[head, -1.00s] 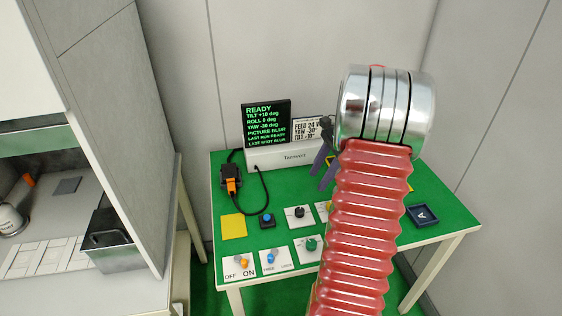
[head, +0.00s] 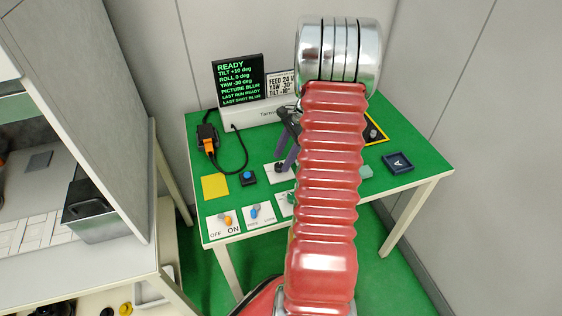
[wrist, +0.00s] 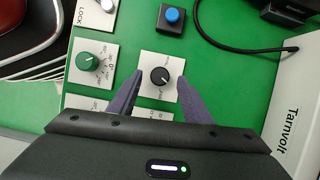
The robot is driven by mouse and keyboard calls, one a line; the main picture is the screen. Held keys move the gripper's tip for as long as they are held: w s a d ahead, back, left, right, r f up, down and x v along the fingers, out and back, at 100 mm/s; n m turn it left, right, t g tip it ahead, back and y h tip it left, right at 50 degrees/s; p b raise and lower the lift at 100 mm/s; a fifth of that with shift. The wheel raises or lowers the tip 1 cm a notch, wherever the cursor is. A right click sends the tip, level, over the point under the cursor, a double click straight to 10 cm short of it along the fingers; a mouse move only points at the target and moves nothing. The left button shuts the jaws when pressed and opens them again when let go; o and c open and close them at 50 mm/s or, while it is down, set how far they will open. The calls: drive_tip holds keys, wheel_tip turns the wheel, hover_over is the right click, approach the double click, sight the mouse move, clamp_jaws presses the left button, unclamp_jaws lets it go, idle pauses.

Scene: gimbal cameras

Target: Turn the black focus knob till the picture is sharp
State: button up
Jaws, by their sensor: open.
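The black focus knob (wrist: 160,77) stands on a white plate (wrist: 150,62) with a pale pointer mark, in the middle of the wrist view. My gripper (wrist: 160,75) is open, with one purple-grey finger on each side of the knob. Small gaps seem to show between fingers and knob; I cannot tell their height above the plate. In the head view my gripper (head: 282,160) is over the black knob's plate (head: 270,176), partly hiding it. The display (head: 238,82) reads READY, TILT +10, ROLL 0, YAW -30, PICTURE BLUR, LAST SHOT BLUR.
A green knob (wrist: 87,61) sits beside the black knob's plate, and a blue button (wrist: 172,17) is nearby. Orange (head: 228,220) and blue switches (head: 254,212) line the front edge. A yellow square (head: 215,187) and black cable (head: 246,155) lie left. My red arm hides the table's middle.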

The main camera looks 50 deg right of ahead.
drive_tip(key=shift+x, duration=1.15)
drive_tip(key=shift+c, duration=0.6)
drive_tip(key=c, duration=0.9)
drive_tip(key=shift+c, duration=0.2)
drive_tip(key=shift+n, duration=0.3)
drive_tip(key=shift+w+n+g, duration=0.1)
drive_tip(key=shift+n+g, duration=0.45)
drive_tip(key=shift+n, duration=0.75)
drive_tip(key=shift+w+n+g, duration=0.1)
drive_tip(key=shift+n+g, duration=0.45)
drive_tip(key=shift+n, duration=0.75)
